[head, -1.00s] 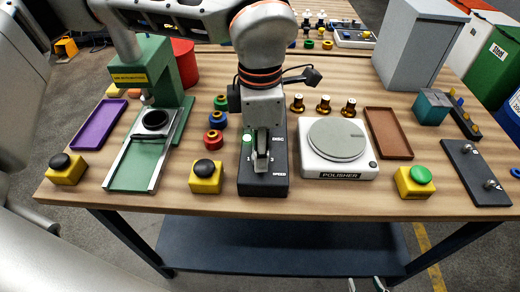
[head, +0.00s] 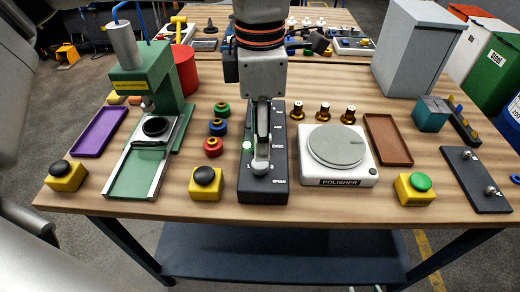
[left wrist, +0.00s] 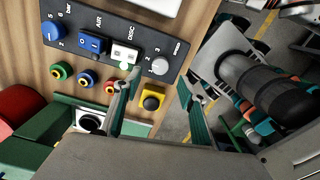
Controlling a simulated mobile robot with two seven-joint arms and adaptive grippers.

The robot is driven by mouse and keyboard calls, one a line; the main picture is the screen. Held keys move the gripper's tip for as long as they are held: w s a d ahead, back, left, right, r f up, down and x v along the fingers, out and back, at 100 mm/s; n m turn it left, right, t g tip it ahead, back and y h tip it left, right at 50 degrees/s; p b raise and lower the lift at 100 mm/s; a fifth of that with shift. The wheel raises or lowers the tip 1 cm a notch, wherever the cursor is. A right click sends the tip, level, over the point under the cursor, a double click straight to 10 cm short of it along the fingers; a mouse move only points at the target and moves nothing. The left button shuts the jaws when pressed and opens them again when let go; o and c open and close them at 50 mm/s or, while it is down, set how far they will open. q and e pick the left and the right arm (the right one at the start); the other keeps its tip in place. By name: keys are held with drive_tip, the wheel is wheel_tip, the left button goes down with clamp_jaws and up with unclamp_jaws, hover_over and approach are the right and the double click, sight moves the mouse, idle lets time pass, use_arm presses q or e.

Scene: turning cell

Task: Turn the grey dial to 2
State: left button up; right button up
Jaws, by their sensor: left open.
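A black control panel (head: 251,190) stands in the middle of the table, with the grey dial (left wrist: 160,65) at its SPEED end. In the head view my left gripper (head: 261,160) hangs over this end, seen edge-on, and hides most of the dial. In the left wrist view the two fingers of my left gripper (left wrist: 159,80) are apart, with the dial between their tips in the picture. Whether they touch it, and the dial's exact setting, I cannot tell. Two tips of my right gripper (head: 365,287) show apart at the bottom edge, away from the table.
A yellow box with a black button (head: 206,182) stands just left of the panel, the polisher (head: 338,160) just right. Coloured rings (head: 218,126) lie at the panel's left. The green press (head: 145,75) is further left. A grey cabinet (head: 415,50) stands back right.

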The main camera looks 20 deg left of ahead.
use_arm(q)
drive_tip(key=shift+r, duration=2.55)
